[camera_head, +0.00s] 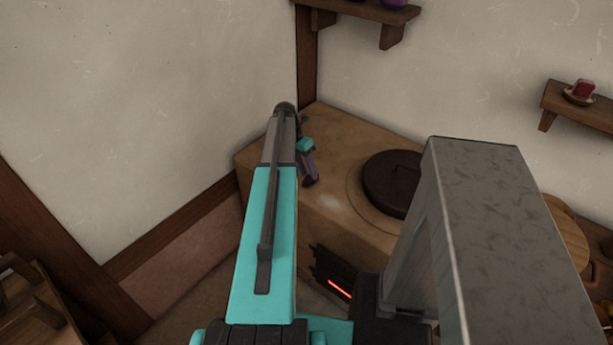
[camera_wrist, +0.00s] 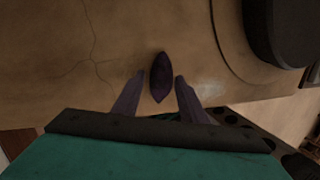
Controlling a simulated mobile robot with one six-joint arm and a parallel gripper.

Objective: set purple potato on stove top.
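The purple potato (camera_wrist: 161,78) is a small dark purple, pointed oval. In the wrist view it lies over the tan stove top (camera_wrist: 75,40), between my gripper's two fingers, with a small gap on each side. My gripper (camera_wrist: 160,76) is open around it, pointing down. In the head view my gripper (camera_head: 308,172) is at the left part of the stove top (camera_head: 335,210), left of the dark round lid. I cannot make out the potato there; the arm and gripper hide that spot. Whether the potato touches the surface is hard to tell.
The dark round lid (camera_head: 392,182) covers the stove's middle. A glowing firebox opening (camera_head: 335,275) is in its front. A wall shelf (camera_head: 350,10) hangs above, and another shelf (camera_head: 575,108) with a red item (camera_head: 583,89) is at right. Walls stand close behind and left.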

